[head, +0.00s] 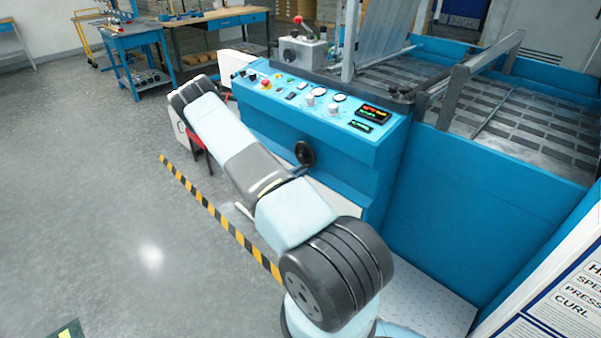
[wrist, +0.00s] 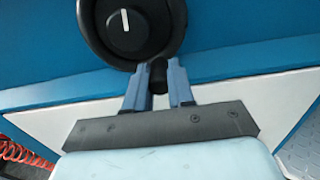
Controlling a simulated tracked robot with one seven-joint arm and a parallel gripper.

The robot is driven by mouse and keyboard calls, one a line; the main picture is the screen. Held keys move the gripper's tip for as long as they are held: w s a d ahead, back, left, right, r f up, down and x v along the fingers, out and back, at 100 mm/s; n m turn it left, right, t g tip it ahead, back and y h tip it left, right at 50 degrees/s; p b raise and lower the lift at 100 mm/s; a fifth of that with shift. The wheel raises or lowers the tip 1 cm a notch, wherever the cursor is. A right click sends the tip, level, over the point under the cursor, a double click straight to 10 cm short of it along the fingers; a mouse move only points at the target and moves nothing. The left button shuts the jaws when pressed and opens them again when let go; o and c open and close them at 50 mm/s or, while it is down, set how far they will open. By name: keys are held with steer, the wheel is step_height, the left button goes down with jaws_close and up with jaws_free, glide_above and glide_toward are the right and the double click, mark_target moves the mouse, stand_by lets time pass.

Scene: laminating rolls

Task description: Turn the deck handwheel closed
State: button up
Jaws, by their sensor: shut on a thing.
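The deck handwheel (head: 305,153) is a small black wheel on the front of the blue machine, below the control panel. In the wrist view the handwheel (wrist: 130,38) fills the top middle, with a round hub and a short white mark pointing nearly straight up. Its black handle grip (wrist: 158,78) is at the bottom of the wheel. My gripper (wrist: 156,72) has its two blue-grey fingers on either side of this grip and is shut on it.
The sloped control panel (head: 325,100) has knobs, gauges and lit displays. A white panel (wrist: 240,92) is below the wheel. A red coiled hose (wrist: 22,150) is at lower left in the wrist view. Yellow-black floor tape (head: 222,222) runs beside my arm, with open floor to the left.

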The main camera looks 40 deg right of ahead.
steer(key=shift+w+d, duration=0.1)
jaws_close()
